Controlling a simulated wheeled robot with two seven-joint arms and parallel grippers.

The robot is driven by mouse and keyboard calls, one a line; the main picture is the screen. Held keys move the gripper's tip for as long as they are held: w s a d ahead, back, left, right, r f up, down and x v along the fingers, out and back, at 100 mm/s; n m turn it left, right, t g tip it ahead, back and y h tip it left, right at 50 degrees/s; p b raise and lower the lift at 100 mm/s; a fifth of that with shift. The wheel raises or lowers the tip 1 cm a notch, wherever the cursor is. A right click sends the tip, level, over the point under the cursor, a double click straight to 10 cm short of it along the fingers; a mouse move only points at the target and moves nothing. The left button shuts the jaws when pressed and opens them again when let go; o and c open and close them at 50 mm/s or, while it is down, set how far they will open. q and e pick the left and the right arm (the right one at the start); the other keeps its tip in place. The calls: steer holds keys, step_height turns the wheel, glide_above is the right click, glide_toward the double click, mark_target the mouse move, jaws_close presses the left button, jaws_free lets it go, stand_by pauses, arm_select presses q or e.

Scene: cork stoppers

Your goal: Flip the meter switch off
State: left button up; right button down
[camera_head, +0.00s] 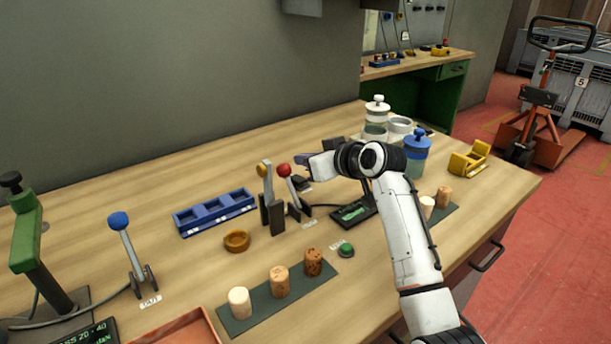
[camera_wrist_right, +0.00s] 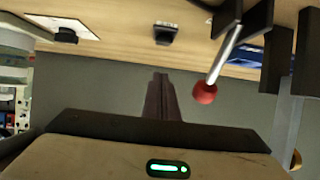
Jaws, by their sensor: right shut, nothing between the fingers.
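My right gripper (camera_head: 304,162) reaches in from the right above the bench; its shut fingers (camera_wrist_right: 160,97) hold nothing. A lever with a red knob (camera_head: 284,170) stands just left of the fingertips; the knob (camera_wrist_right: 205,92) also shows beside the fingers in the wrist view, apart from them. A small dark switch-like block (camera_wrist_right: 165,33) sits on the bench in the wrist view. A dark device with a green-lit display (camera_head: 352,212) stands below my forearm, partly hidden. I cannot tell which part is the meter switch or its position. My left gripper is out of view.
A yellow-knobbed lever (camera_head: 263,170) stands beside the red one. A blue tray (camera_head: 214,212), an amber dish (camera_head: 237,241), a green button (camera_head: 346,249) and a mat with corks (camera_head: 240,318) lie nearby. A blue-knobbed lever (camera_head: 118,222) stands left. Jars (camera_head: 416,157) stand behind my arm.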

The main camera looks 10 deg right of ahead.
mark_target(303, 181)
steer(key=shift+f, duration=2.15)
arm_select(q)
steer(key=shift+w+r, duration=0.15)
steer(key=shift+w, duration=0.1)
arm_select(e)
steer(key=shift+s+d+f+t+b, duration=0.15)
steer(key=shift+f+t+b, duration=0.15)
steer(key=shift+f+b, duration=0.55)
steer(key=shift+s+b, duration=0.1)
steer(key=shift+b, duration=0.5)
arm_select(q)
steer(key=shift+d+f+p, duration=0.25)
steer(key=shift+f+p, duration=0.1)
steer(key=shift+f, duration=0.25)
arm_select(e)
steer(key=shift+r, duration=0.3)
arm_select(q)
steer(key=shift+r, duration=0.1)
